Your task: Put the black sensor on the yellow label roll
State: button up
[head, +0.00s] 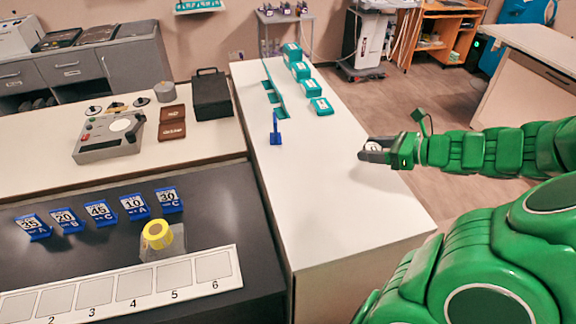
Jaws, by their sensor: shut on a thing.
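The yellow label roll (157,234) sits on a clear grey holder on the black counter, just behind the numbered white strip. My gripper (368,153) is over the right side of the white table, far to the right of the roll. It is shut on a small dark thing, which looks like the black sensor. The held thing is mostly hidden by the dark fingers, and its shape is too small to make out.
Several blue number tags (101,212) stand behind the roll. The numbered strip (130,286) lies in front. A blue upright piece (276,132) and teal boxes (321,105) stand on the white table (320,205). A grey device (108,138) is on the left counter. The white table's near part is clear.

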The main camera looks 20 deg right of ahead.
jog(key=w+a+n+g+y, duration=0.2)
jog(key=a+n+g, duration=0.1)
jog(key=a, duration=1)
jog(key=w+a+n+g+y, duration=0.1)
jog(key=a+n+g+y, duration=0.15)
jog(key=a, duration=1.05)
jog(key=s+a+n+g, duration=0.35)
jog(key=s+a, duration=0.25)
jog(key=a, duration=0.6)
jog(key=s+a+n+g, duration=0.3)
jog(key=s+a+g, duration=0.15)
jog(key=a, duration=0.65)
send_over(156, 229)
jog(key=s+d, duration=0.1)
jog(key=shift+t, duration=0.35)
jog(key=f, duration=0.9)
jog(key=shift+s, duration=0.2)
jog(key=shift+w+a+f, duration=0.25)
jog(key=shift+w+f, duration=0.15)
jog(key=shift+f, duration=0.15)
jog(key=shift+w+a+f, duration=0.2)
jog(key=shift+w+f, duration=0.15)
jog(key=shift+f, duration=1.5)
